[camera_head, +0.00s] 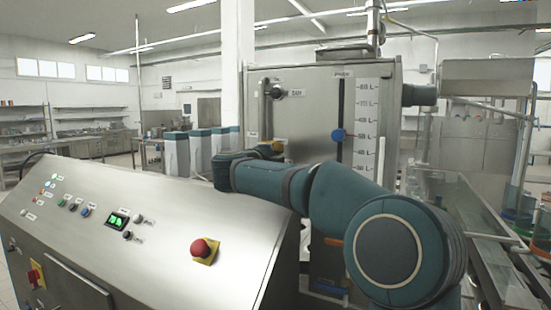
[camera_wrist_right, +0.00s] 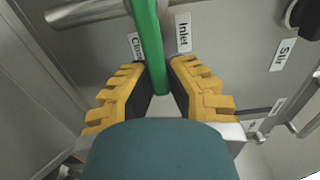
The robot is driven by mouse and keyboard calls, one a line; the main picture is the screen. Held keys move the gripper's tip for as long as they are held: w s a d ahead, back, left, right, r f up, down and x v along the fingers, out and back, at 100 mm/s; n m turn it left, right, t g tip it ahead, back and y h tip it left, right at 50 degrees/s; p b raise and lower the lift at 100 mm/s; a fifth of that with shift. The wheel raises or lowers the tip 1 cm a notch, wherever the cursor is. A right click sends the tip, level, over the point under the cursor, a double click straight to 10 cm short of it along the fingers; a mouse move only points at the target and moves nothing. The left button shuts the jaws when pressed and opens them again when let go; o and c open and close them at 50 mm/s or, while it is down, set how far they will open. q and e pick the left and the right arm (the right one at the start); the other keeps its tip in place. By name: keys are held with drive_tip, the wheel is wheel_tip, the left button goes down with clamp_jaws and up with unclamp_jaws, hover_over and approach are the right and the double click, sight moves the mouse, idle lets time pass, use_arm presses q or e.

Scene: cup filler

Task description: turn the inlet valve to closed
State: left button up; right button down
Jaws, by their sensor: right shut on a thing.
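The inlet valve's green handle (camera_wrist_right: 148,40) runs from the top edge of the right wrist view down between the fingers of my right gripper (camera_wrist_right: 156,68). The yellow-padded fingers are shut on it, one on each side. The handle passes between a partly covered label (camera_wrist_right: 137,46) starting "Clos" on its left and the "Inlet" label (camera_wrist_right: 183,32) on its right. In the head view my right arm reaches to the steel tank (camera_head: 310,90), where yellow finger pads show; the green handle is not visible there. My left gripper is in neither view.
A "Stir" label (camera_wrist_right: 283,54) and a dark knob (camera_wrist_right: 303,14) are at the wrist view's right. A metal bar (camera_wrist_right: 85,12) lies at its top left. In the head view, a sloped control panel (camera_head: 120,260) with a red emergency button (camera_head: 203,248) stands close by the arm.

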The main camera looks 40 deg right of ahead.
idle(0.3)
drive_tip(key=c, duration=1)
unclamp_jaws()
drive_tip(key=shift+d, duration=0.1)
drive_tip(key=shift+o, duration=0.2)
drive_tip(key=v, duration=1.2)
drive_tip(key=shift+f, duration=0.15)
